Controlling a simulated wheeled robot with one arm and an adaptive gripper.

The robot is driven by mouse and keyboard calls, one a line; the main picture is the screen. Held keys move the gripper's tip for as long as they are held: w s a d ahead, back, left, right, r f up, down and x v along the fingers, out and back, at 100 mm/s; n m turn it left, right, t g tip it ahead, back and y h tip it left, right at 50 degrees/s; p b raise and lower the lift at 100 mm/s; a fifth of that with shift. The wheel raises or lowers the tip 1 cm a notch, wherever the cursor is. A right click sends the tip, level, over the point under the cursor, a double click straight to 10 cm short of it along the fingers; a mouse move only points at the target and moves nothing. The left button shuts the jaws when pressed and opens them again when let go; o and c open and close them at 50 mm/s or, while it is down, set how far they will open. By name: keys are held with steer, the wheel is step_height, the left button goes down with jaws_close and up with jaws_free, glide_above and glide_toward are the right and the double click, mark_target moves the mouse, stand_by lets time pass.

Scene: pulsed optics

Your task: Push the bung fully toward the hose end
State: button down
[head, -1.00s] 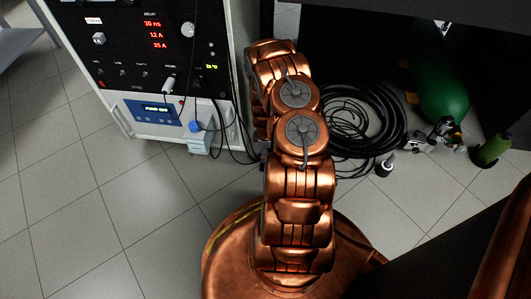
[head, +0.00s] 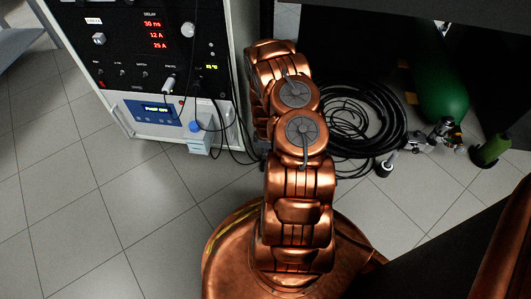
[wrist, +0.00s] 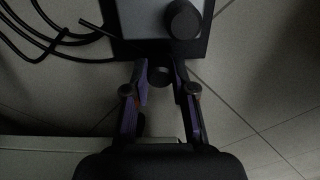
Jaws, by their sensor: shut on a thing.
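In the wrist view my gripper (wrist: 160,80) is shut on a small dark round piece (wrist: 159,76), which sits between the fingertips. It may be the bung, but the picture is too dark to be sure. Just beyond the fingertips is a grey-topped box with black edges (wrist: 145,18), carrying a large black round knob (wrist: 185,20). I cannot make out the hose end for certain. In the head view my copper arm hides the gripper and the piece it holds.
Black cables (wrist: 45,38) run from the left to the box. Coiled black hose (head: 385,115) and a green cylinder (head: 440,85) lie right.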

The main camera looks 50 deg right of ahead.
steer(key=shift+s, duration=0.1)
steer(key=shift+s+d+p, duration=0.35)
steer(key=shift+s+p, duration=0.1)
steer(key=shift+p, duration=0.1)
steer(key=shift+c, duration=1.2)
jaws_free()
step_height(320, 180, up, 6)
steer(key=p, duration=0.5)
steer(key=shift+r, duration=0.1)
